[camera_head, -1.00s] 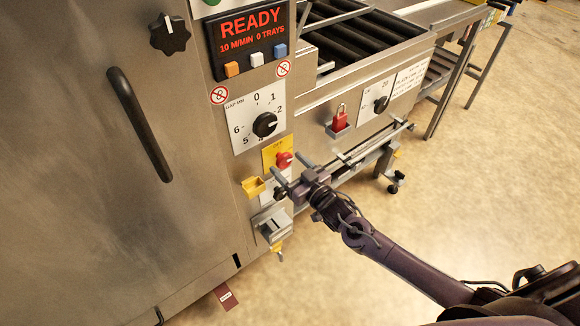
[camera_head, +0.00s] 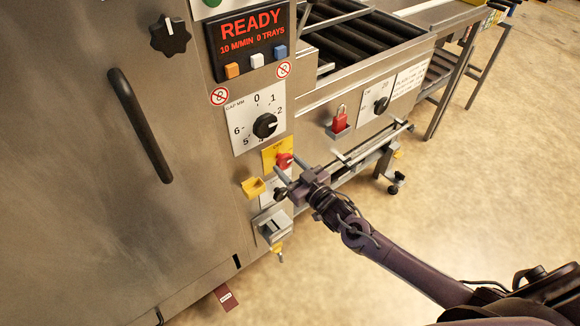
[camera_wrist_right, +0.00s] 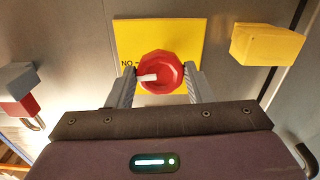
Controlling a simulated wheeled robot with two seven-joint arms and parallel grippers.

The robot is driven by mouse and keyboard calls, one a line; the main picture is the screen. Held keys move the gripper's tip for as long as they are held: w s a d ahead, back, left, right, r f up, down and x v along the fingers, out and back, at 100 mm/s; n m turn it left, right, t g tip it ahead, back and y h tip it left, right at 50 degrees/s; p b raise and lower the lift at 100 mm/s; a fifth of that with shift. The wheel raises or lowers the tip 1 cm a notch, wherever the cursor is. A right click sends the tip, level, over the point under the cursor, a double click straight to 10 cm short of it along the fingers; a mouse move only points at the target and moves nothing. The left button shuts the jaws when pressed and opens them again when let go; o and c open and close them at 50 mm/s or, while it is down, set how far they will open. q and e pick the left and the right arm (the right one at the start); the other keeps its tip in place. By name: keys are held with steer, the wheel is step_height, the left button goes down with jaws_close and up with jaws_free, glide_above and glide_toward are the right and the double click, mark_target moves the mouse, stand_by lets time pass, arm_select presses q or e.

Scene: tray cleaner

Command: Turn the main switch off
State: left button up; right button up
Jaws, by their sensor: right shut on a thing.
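The main switch is a red knob (camera_head: 284,160) on a yellow plate (camera_head: 269,151) on the machine's front, below the gap dial. My right gripper (camera_head: 283,172) reaches the switch from the right. In the wrist view its two grey fingers (camera_wrist_right: 161,88) stand on either side of the knob, shut on it. My left gripper is in neither view.
A yellow bracket (camera_head: 253,187) sticks out just left of the switch. A grey box (camera_head: 271,225) is below it. The gap dial (camera_head: 265,124) is above, and a red padlock (camera_head: 340,119) is to the right. The display (camera_head: 250,34) reads READY. The floor at right is clear.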

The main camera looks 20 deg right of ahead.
steer(key=shift+n, duration=1.1)
steer(key=n, duration=0.2)
steer(key=shift+n+p, duration=0.35)
steer(key=shift+n, duration=0.05)
steer(key=n, duration=0.3)
steer(key=shift+n, duration=0.3)
steer(key=n, duration=0.4)
steer(key=shift+d+n+p, duration=0.1)
steer(key=shift+n+p, duration=0.2)
steer(key=shift+r+n, duration=0.1)
steer(key=shift+n, duration=1)
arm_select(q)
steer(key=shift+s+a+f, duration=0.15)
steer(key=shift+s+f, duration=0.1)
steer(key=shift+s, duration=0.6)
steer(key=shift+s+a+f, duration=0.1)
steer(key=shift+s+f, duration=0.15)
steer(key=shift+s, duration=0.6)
arm_select(e)
steer(key=shift+n, duration=0.8)
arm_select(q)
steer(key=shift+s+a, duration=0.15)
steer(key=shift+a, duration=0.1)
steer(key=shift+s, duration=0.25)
arm_select(e)
steer(key=o, duration=1)
